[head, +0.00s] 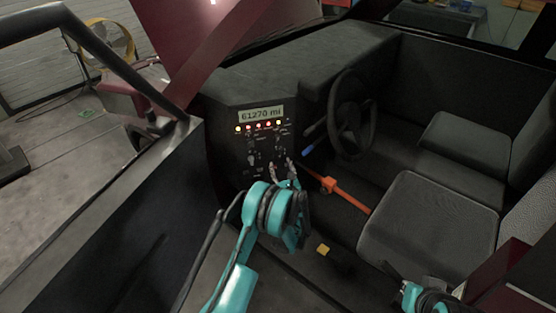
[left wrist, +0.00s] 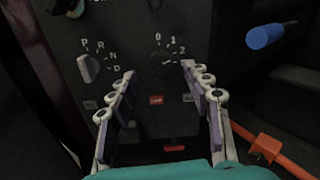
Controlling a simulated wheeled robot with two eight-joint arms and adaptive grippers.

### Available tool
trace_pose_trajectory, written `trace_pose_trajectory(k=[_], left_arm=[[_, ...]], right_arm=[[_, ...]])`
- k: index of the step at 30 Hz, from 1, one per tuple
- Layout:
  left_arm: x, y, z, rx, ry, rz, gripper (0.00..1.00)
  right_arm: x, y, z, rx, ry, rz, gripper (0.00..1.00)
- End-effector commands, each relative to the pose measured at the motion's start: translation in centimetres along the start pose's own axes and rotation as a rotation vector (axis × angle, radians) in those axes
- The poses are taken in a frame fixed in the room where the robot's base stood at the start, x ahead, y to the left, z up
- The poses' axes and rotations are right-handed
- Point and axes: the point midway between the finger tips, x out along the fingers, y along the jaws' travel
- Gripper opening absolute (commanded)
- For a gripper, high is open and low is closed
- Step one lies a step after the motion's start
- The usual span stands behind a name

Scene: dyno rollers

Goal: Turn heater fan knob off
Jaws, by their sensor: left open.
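In the left wrist view a dark round knob (left wrist: 161,64) sits on the black dash panel, with the marks 0, 1 and 2 around its upper right; its pointer is too dark to read. My left gripper (left wrist: 157,76) is open, its fingers pointing at the panel on either side of this knob's lower part. I cannot tell whether they touch it. In the head view my left gripper (head: 286,174) is in front of the lower dash panel and partly covers the knob area. My right gripper (head: 392,270) shows only partly at the lower right, by the seat.
A lighter knob (left wrist: 90,68) marked P, R, N, D is left of the fingers. A red button (left wrist: 156,100) lies below the dark knob. An orange lever (head: 330,185), steering wheel (head: 352,115) and seat (head: 405,225) are to the right. The display (head: 261,114) reads 61270 mi.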

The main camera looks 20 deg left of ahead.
Motion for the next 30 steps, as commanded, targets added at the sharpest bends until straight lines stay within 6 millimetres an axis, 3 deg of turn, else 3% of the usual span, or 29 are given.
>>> trace_pose_trajectory(k=[3,9,20,25,26,30], left_arm=[[2.2,0.1,-0.3,-0.002,0.000,0.002,0.49],[4.6,0.1,-0.1,-0.003,0.001,0.001,0.49],[5.3,0.0,0.0,-0.004,0.001,0.001,0.49],[5.3,0.0,0.0,-0.004,0.001,0.001,0.04],[5.3,0.0,0.0,-0.004,0.001,0.001,0.00],[5.3,0.0,0.0,-0.005,0.001,0.001,0.00]], right_arm=[[0.7,0.0,0.5,0.000,0.000,0.000,0.00],[1.3,0.0,0.9,0.000,0.000,0.000,0.00],[1.3,0.0,0.9,0.000,0.000,0.000,0.00],[1.3,0.0,0.9,0.000,0.000,0.000,0.00],[1.3,0.0,0.9,0.000,0.000,0.000,0.00],[1.3,0.0,0.9,0.000,0.000,0.000,0.00]])
